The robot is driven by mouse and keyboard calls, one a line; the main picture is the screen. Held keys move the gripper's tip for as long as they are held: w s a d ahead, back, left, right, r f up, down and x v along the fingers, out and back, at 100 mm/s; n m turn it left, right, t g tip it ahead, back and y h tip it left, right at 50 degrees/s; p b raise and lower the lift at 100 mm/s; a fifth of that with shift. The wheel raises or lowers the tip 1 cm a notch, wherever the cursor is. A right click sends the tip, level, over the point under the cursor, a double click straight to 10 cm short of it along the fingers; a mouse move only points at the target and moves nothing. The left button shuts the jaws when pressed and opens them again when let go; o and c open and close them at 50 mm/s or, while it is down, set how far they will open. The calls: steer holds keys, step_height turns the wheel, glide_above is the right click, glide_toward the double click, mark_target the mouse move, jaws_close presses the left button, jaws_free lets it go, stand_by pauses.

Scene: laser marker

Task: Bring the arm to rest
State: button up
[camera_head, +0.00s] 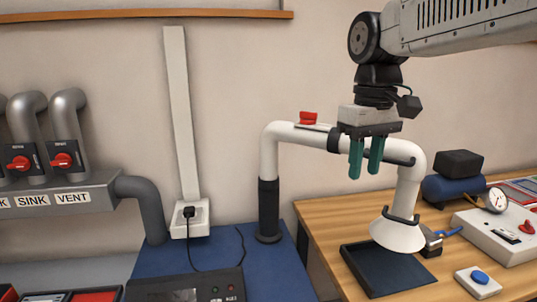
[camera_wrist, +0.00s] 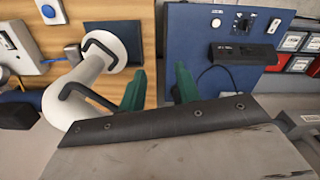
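My gripper (camera_head: 365,174) hangs fingers-down from my arm at the upper right of the head view, in front of the white extraction pipe (camera_head: 285,134). Its two teal fingers are apart with nothing between them. They also show apart in the wrist view (camera_wrist: 160,95), over the blue bench and the wall area. I cannot tell how far the fingers are from the pipe.
The white hood (camera_head: 398,235) hangs above a dark tray (camera_head: 385,268) on the wooden table (camera_head: 316,222). A gauge panel (camera_head: 500,235), a blue-button box (camera_head: 478,284) and a blue tank (camera_head: 452,188) stand right. A blue bench (camera_head: 217,255) with a black device (camera_head: 185,287) lies left.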

steer(key=s+d+f+m, duration=0.1)
steer(key=s+d+f, duration=0.2)
steer(key=s, duration=0.4)
steer(key=s+d+f+m+t, duration=0.1)
steer(key=s+d+f+m, duration=0.1)
steer(key=s+f, duration=0.3)
steer(key=s+d+f+m, duration=0.2)
steer(key=s+d+f, duration=0.2)
steer(key=s, duration=0.4)
steer(key=shift+s+f, duration=0.3)
steer(key=shift+s, duration=0.1)
